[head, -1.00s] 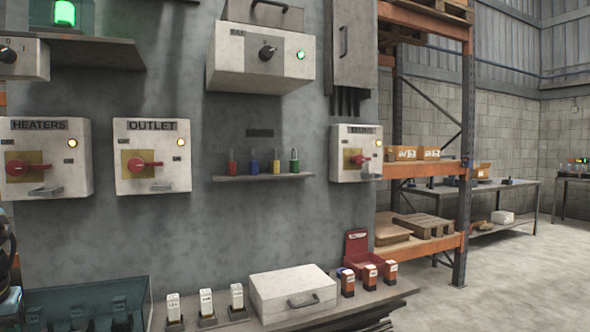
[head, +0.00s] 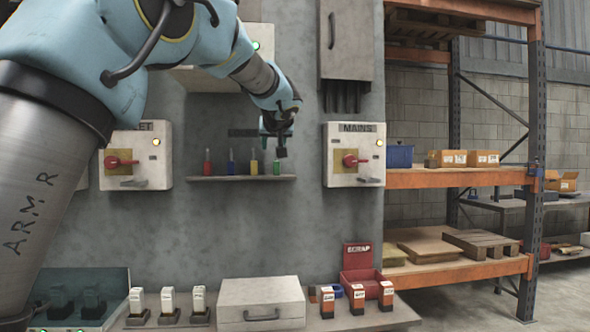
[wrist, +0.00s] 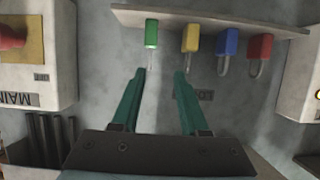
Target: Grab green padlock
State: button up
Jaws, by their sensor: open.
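The green padlock (head: 276,168) stands upright at the right end of a small wall shelf (head: 228,179) in the head view. In the wrist view, which looks upside down, the green padlock (wrist: 151,34) is just past my fingertips, nearer the left finger, with its thin shackle pointing toward the gap. My gripper (wrist: 160,73) is open with nothing between its two green fingers. In the head view my gripper (head: 281,150) is above the green padlock, and its fingers partly overlap the padlock's shackle.
Yellow (head: 254,167), blue (head: 232,167) and red (head: 207,168) padlocks share the shelf; the yellow one is closest to the green. The MAINS box (head: 354,154) is right of the shelf. A white case (head: 262,300) and a red scrap box (head: 361,268) stand below.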

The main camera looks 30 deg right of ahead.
aim_at(276, 162)
jog(key=shift+s+d+r+p+x, duration=0.1)
jog(key=shift+d+p+x, duration=0.2)
jog(key=shift+p+x, duration=1.05)
jog(key=shift+s+d+r+p+x, duration=0.1)
jog(key=shift+d+p+x, duration=0.35)
jog(key=shift+x, duration=1.65)
jog(key=shift+s+d+r+p+x, duration=0.1)
jog(key=shift+d+r+p+x, duration=0.05)
jog(key=shift+p+x, duration=1.3)
jog(key=shift+w+f+b, duration=0.1)
jog(key=shift+w+b, duration=0.15)
jog(key=shift+b, duration=0.1)
grip_shut()
jog(key=shift+d, duration=0.1)
